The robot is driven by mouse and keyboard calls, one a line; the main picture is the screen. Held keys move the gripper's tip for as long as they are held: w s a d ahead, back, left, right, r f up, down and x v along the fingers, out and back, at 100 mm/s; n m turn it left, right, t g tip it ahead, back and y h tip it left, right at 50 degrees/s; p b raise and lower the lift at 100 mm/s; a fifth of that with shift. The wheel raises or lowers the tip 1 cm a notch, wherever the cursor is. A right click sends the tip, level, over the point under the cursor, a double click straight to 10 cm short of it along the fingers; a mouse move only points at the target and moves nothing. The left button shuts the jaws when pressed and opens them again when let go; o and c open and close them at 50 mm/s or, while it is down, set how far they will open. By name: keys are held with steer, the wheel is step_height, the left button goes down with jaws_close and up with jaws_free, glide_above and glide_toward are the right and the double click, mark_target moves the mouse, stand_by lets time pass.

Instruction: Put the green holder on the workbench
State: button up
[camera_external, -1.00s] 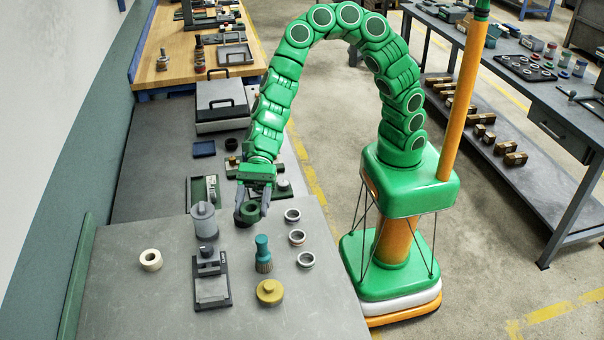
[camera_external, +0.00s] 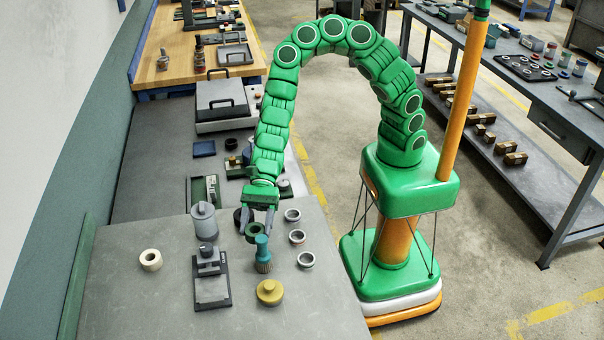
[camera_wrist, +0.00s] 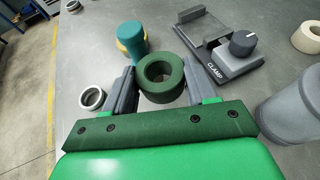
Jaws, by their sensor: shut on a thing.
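The green holder, a thick dark green ring (camera_external: 255,230), sits between the two grey fingers of my gripper (camera_external: 257,226). In the wrist view the ring (camera_wrist: 147,84) is clasped by the gripper (camera_wrist: 162,86), with a finger on each side and its hole facing up. My gripper is shut on it. The grey workbench (camera_external: 150,300) lies below. The ring looks just above the bench top, but I cannot tell the exact gap. It is close behind the teal-handled brush (camera_external: 262,250).
A grey canister (camera_external: 204,222), a clamp block (camera_external: 211,285) and a yellow knobbed disc (camera_external: 270,292) are near. A cream ring (camera_external: 150,260) lies left, with bare bench around it.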

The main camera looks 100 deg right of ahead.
steer(key=shift+f, duration=2.95)
steer(key=shift+f, duration=0.15)
steer(key=o, duration=1.1)
steer(key=shift+c, duration=0.2)
steer(key=shift+r, duration=0.2)
steer(key=shift+v, duration=6)
